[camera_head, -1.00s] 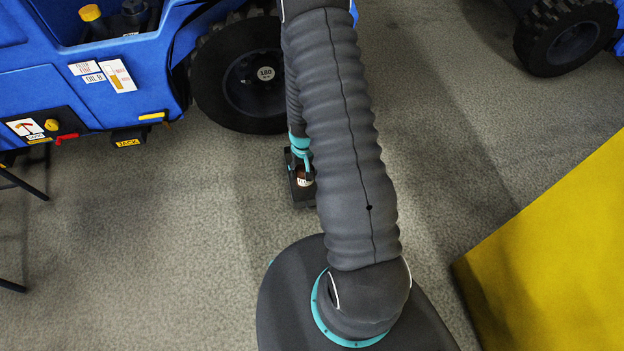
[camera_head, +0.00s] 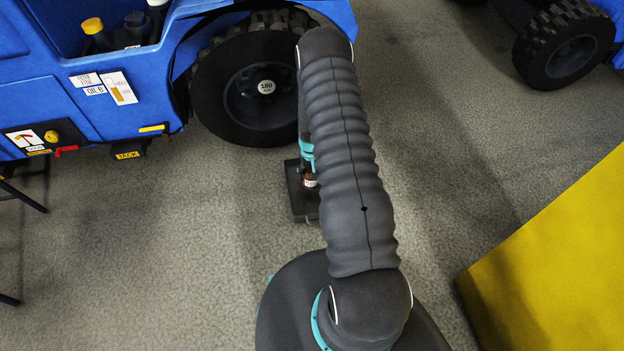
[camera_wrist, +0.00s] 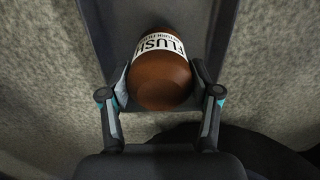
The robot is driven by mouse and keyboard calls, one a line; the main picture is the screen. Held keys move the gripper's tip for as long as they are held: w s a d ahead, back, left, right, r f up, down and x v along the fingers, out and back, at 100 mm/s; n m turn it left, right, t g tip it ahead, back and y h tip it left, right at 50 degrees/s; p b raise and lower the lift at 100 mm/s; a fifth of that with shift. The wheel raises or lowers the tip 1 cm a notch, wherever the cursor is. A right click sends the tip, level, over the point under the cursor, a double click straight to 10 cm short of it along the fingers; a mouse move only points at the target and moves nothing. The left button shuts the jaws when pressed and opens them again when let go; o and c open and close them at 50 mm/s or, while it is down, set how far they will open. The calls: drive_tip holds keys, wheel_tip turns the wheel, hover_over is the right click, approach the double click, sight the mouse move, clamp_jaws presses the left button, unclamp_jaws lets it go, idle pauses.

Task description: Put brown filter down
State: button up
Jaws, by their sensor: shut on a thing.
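The brown filter (camera_wrist: 160,79) is a brown cylinder with a white label reading "FLUSH". My gripper (camera_wrist: 160,92) is shut on it, one finger on each side, in the wrist view. In the head view the filter (camera_head: 310,183) shows only in part beside my arm, below the teal parts of my gripper (camera_head: 307,160). A dark flat tray or block (camera_head: 300,208) on the floor lies beneath the filter. I cannot tell whether the filter touches it. In the wrist view this dark surface (camera_wrist: 208,20) fills the space behind the filter.
A blue vehicle (camera_head: 45,75) with a large black wheel (camera_head: 225,100) stands close behind at the left. A yellow block (camera_head: 560,260) is at the right. Another wheel (camera_head: 565,55) is at the upper right. Grey carpet (camera_head: 440,150) between them is clear.

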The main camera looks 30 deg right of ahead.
drive_tip(key=shift+f, duration=1.95)
drive_tip(key=shift+f, duration=0.1)
drive_tip(key=shift+f+b, duration=0.15)
drive_tip(key=shift+b, duration=0.15)
drive_tip(key=o, duration=1.5)
drive_tip(key=shift+o, duration=0.2)
